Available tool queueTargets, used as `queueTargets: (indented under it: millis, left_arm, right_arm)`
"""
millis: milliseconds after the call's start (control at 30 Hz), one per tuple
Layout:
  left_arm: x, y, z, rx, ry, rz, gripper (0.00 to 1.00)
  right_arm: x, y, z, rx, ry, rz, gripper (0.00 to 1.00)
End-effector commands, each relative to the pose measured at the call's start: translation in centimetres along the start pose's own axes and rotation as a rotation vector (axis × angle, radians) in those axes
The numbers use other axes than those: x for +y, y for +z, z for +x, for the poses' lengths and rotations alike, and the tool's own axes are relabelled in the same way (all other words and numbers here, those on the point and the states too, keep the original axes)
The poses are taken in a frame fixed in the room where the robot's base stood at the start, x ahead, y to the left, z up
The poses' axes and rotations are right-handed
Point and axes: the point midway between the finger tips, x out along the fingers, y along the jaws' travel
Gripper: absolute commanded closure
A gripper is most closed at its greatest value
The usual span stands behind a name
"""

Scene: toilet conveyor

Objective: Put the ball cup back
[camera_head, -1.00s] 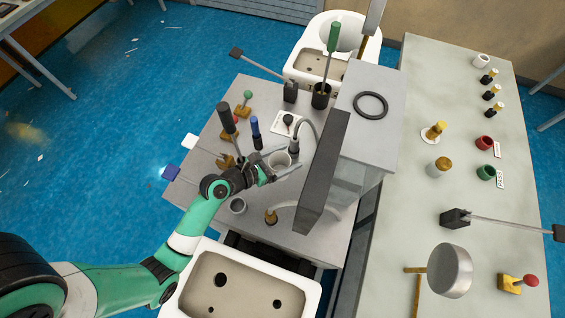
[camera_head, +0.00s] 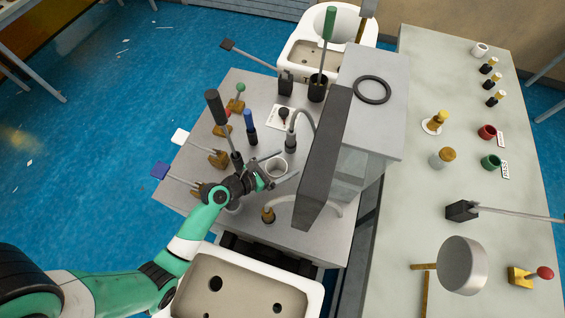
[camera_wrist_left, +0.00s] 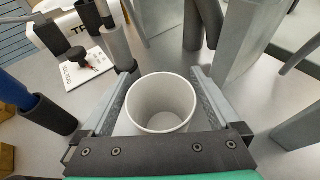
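The white, round, open-topped cup (camera_head: 277,165) stands upright on the grey table and looks empty. My left gripper (camera_head: 282,165) is open, with one finger on each side of the cup. In the left wrist view, the cup (camera_wrist_left: 161,103) sits between the two fingers (camera_wrist_left: 161,88), with narrow gaps at its sides; whether either finger touches it is hard to tell. A small round grey holder (camera_head: 233,207) beside my left wrist is mostly hidden by the arm. My right gripper is not in view.
A dark upright panel (camera_head: 325,155) stands close to the right of the cup. A black-handled lever (camera_head: 215,108), a blue-handled tool (camera_head: 249,122) and a hose fixture (camera_head: 291,140) surround it. A white basin (camera_head: 240,262) lies in front. The worktop to the right holds several controls.

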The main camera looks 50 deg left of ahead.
Motion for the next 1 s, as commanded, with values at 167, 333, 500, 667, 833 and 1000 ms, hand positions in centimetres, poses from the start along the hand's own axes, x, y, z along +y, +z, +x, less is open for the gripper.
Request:
queueTargets:
  millis: [167,333,500,667,833,1000]
  left_arm:
    - [0.0,0.0,0.0,0.000,0.000,0.000,0.00]
    - [0.1,0.2,-0.7,0.000,0.001,-0.001,0.00]
    - [0.1,0.3,-4.0,0.001,0.004,-0.003,0.00]
    - [0.1,0.3,-8.0,0.001,0.005,-0.004,0.00]
    - [0.1,0.2,-11.0,0.001,0.005,-0.003,0.00]
    - [0.0,0.2,-12.1,-0.001,0.001,0.000,0.00]
  right_arm:
    - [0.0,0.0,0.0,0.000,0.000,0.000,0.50]
    - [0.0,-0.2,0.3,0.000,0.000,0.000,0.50]
    - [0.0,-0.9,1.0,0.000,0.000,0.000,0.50]
    - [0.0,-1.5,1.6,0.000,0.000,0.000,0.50]
    - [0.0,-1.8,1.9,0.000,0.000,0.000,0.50]
    - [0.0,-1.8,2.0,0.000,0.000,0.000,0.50]
